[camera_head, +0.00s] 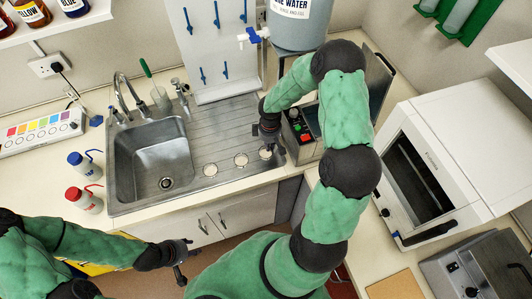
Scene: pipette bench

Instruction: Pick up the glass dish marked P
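Three small round glass dishes lie in a row on the ribbed drainboard right of the sink: a left dish (210,170), a middle dish (241,160) and a right dish (265,154). Their letters are too small to read, so I cannot tell which is marked P. My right gripper (274,153) points down at the right dish and partly covers it. I cannot tell whether its fingers touch the dish or how far they are apart. My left gripper (183,262) is low in front of the counter, away from the dishes, with its fingers apart and nothing visible between them.
The sink (152,150) with its tap is left of the dishes. A pegboard (215,50) and a water tank (298,25) stand behind. A metal device with coloured buttons (298,125) is close right of my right gripper. A white oven (440,150) stands further right.

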